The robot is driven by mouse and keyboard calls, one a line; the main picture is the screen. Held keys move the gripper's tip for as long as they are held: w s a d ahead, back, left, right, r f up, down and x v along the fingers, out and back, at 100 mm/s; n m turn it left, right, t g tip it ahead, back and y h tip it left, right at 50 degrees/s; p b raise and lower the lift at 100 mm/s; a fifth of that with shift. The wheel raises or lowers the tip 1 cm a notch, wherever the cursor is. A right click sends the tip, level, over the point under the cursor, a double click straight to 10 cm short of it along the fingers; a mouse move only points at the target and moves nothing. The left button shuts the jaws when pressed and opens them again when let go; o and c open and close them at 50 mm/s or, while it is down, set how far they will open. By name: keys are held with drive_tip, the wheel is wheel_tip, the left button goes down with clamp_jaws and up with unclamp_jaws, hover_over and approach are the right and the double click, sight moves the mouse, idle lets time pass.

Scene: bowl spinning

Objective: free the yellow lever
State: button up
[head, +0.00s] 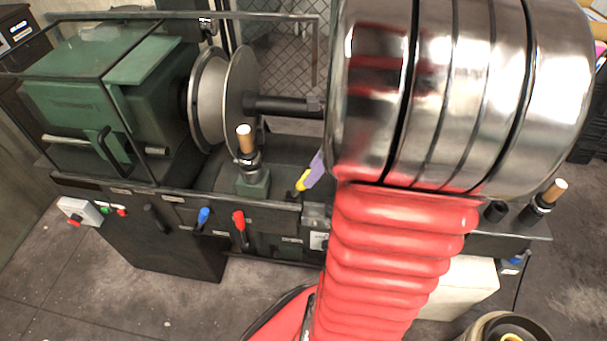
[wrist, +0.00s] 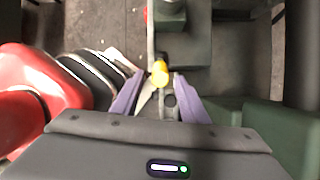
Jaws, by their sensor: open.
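The yellow lever (head: 302,181) sits on the front of the green lathe, just left of my arm in the head view. In the wrist view its rounded yellow knob (wrist: 159,73) is at the tips of my gripper (wrist: 160,84), with one purple finger on each side. The fingers are apart, and I cannot tell whether either touches the knob. In the head view only a purple part of my gripper (head: 316,169) shows beside the lever; the rest is hidden behind my arm.
A blue lever (head: 203,216) and a red lever (head: 239,222) hang on the lathe front. A wooden-handled tool post (head: 246,140) stands left of the yellow lever. The spinning disc (head: 241,85) is behind it. The floor in front is mostly clear.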

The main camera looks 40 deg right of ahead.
sight(300, 186)
drive_tip(key=shift+x, duration=2)
clamp_jaws()
